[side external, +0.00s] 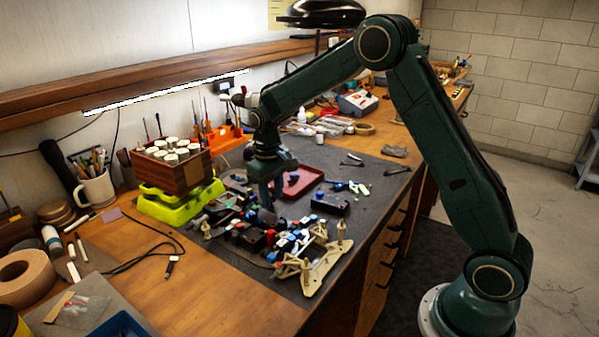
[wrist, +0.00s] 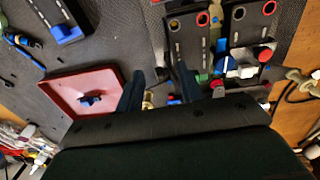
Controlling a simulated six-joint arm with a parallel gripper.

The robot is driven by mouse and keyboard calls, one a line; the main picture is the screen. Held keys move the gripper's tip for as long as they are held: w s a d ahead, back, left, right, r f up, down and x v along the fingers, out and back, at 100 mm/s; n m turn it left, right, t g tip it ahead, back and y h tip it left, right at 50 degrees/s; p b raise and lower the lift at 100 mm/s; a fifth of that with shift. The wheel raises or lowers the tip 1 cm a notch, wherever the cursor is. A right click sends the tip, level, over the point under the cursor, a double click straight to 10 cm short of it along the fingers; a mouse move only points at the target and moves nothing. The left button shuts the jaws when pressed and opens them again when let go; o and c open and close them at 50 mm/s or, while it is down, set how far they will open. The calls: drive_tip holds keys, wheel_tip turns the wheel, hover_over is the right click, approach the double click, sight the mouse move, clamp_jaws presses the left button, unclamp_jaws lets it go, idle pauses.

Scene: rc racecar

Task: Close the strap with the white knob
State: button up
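The RC car (side external: 270,240) lies on the dark mat in the side external view, with many small black, blue, red and white parts. In the wrist view, black straps (wrist: 250,28) with end holes lie at the upper right. A white knob-like part (wrist: 246,70) sits beside blue and red pieces there; I cannot tell for certain which strap it belongs to. My gripper (wrist: 160,88) points down over the mat, left of these white and red parts in the wrist view. Its two dark fingers stand apart with a gap, and nothing is clearly held. My gripper (side external: 268,200) hides part of the car in the side view.
A red tray (side external: 302,181) with a small blue part stands behind the car. A black block (side external: 330,203) and small tools lie to its right. A green stand (side external: 178,205) bears a wooden box (side external: 183,174) at left.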

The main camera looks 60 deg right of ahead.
drive_tip(key=shift+d+y, duration=0.25)
drive_tip(key=shift+y, duration=0.05)
wheel_tip(320, 180, up, 15)
drive_tip(key=s+a+r+t, duration=0.2)
drive_tip(key=s+a+r, duration=0.1)
drive_tip(key=s, duration=0.6)
drive_tip(key=s+a+r+t+y, duration=0.1)
drive_tip(key=s+a+r, duration=0.3)
drive_tip(key=s, duration=0.6)
drive_tip(key=shift+s+a+t, duration=0.2)
drive_tip(key=shift+a+t, duration=0.2)
drive_tip(key=shift+a, duration=0.15)
idle(0.3)
